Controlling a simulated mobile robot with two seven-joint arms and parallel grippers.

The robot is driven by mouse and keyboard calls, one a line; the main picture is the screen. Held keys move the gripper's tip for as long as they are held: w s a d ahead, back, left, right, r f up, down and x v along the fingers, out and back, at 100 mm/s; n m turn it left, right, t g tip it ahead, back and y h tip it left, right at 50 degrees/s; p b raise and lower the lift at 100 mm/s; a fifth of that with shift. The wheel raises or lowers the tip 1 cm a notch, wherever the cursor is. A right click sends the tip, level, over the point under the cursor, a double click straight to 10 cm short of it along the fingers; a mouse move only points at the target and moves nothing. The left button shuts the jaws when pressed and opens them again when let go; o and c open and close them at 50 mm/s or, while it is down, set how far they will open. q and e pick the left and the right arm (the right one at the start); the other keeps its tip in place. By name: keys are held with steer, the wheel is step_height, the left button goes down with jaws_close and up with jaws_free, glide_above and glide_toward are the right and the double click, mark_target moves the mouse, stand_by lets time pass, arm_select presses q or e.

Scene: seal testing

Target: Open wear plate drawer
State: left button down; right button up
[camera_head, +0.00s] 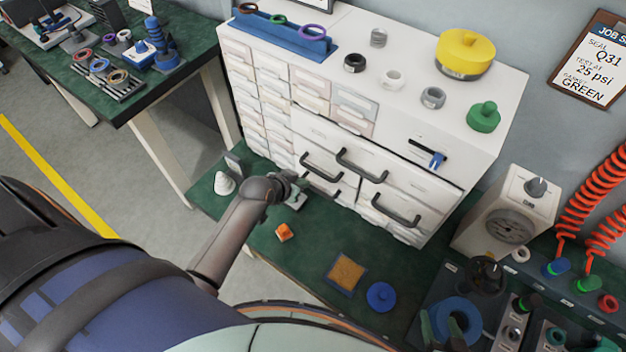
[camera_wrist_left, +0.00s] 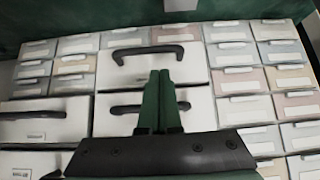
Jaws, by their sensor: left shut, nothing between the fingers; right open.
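A white cabinet (camera_head: 490,165) holds wide drawers with black handles; their labels are too small to read, so I cannot tell which is the wear plate drawer. The drawers look closed. My left gripper (camera_head: 300,187) is at the lower left wide drawers, close to a black handle (camera_head: 322,165). In the left wrist view, its green fingers (camera_wrist_left: 159,100) are together and empty, in front of a drawer handle (camera_wrist_left: 122,110) which they partly hide. I cannot tell if they touch it. Another handle (camera_wrist_left: 148,52) shows above. My right gripper (camera_head: 442,328) is open at the bottom edge, partly cut off.
Small drawers (camera_head: 270,75) fill the cabinet's left side. A gauge box (camera_head: 510,215) stands right of the cabinet.

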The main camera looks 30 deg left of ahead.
arm_select(q)
steer(key=b+x, duration=0.1)
steer(key=x, duration=0.5)
steer(key=shift+w+f, duration=0.25)
arm_select(e)
steer(key=shift+f, duration=0.9)
